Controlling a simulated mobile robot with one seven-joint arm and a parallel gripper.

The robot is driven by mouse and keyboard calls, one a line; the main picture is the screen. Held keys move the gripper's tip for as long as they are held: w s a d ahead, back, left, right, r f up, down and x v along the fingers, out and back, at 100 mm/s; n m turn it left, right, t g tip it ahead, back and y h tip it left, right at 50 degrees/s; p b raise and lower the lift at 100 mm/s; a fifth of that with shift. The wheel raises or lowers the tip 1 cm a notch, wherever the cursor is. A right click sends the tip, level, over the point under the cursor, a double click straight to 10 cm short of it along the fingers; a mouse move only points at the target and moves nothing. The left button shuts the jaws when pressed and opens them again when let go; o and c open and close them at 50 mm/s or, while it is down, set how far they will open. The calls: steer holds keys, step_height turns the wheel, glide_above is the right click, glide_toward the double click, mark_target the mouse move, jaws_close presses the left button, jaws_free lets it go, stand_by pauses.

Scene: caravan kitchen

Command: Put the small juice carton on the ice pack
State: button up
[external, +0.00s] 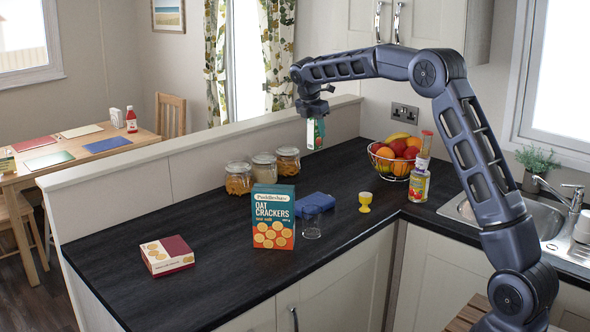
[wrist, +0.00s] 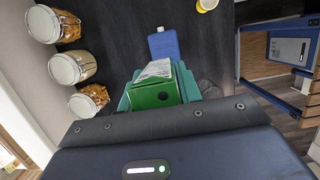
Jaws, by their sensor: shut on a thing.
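The small juice carton (external: 315,133), green and white, hangs upright from my gripper (external: 314,112) in the external view. My gripper is shut on it, high above the counter. In the wrist view the carton's green end (wrist: 155,95) fills the middle. The blue ice pack (external: 316,201) lies flat on the dark counter, behind and to the right of the cracker box. In the wrist view the ice pack (wrist: 163,45) shows just above the carton, apart from it. The fingertips are hard to make out there.
A tall oat cracker box (external: 273,217) and a clear glass (external: 311,222) stand close to the ice pack.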

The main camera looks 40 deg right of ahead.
step_height(320, 180, down, 19)
steer(key=shift+f, duration=0.2)
stand_by(0.5)
steer(key=shift+f, duration=0.15)
steer(key=o, duration=1.1)
